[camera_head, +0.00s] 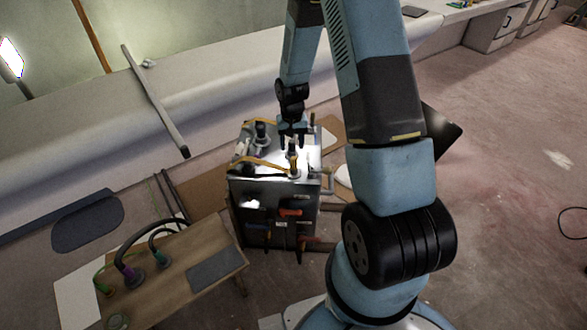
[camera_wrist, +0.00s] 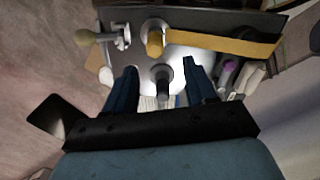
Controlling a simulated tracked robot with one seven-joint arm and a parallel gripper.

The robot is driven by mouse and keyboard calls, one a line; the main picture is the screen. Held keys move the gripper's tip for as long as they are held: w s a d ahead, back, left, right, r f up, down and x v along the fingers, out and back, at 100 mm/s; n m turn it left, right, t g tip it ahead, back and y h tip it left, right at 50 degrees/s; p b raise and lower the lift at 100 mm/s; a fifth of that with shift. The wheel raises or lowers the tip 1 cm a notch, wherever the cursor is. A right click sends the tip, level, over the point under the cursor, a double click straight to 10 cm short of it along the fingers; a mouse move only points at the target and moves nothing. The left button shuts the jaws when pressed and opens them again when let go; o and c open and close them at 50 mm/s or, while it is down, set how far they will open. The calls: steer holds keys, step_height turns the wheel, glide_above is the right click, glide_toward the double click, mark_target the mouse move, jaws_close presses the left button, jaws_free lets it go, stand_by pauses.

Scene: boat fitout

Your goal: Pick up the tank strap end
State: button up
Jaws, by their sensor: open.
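A yellow-orange strap (camera_head: 262,163) lies across the front of the metal cabinet's top and runs to an upright fitting with a round base (camera_head: 294,172). In the wrist view a wide yellow strap (camera_wrist: 232,45) runs right from near a yellow-topped cylinder (camera_wrist: 155,42). I cannot tell which part is the tank strap end. My gripper (camera_head: 292,136) points down over the cabinet top, and its fingers are apart and empty. In the wrist view a dark fitting on a round base (camera_wrist: 162,82) shows between the fingers (camera_wrist: 162,86).
The metal cabinet (camera_head: 275,192) carries several other small fittings on top and red-handled tools on its front. A wooden bench (camera_head: 190,262) with hoses stands at the front left. A long pale ledge runs behind. The floor at right is mostly clear.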

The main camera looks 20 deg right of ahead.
mark_target(294, 161)
step_height(294, 161, down, 4)
steer(key=shift+f, duration=0.1)
steer(key=shift+s+d+f, duration=0.1)
steer(key=shift+d+f, duration=0.05)
steer(key=shift+f, duration=1.15)
steer(key=shift+d+f, duration=0.15)
steer(key=shift+f, duration=1.1)
steer(key=shift+c, duration=0.2)
jaws_close()
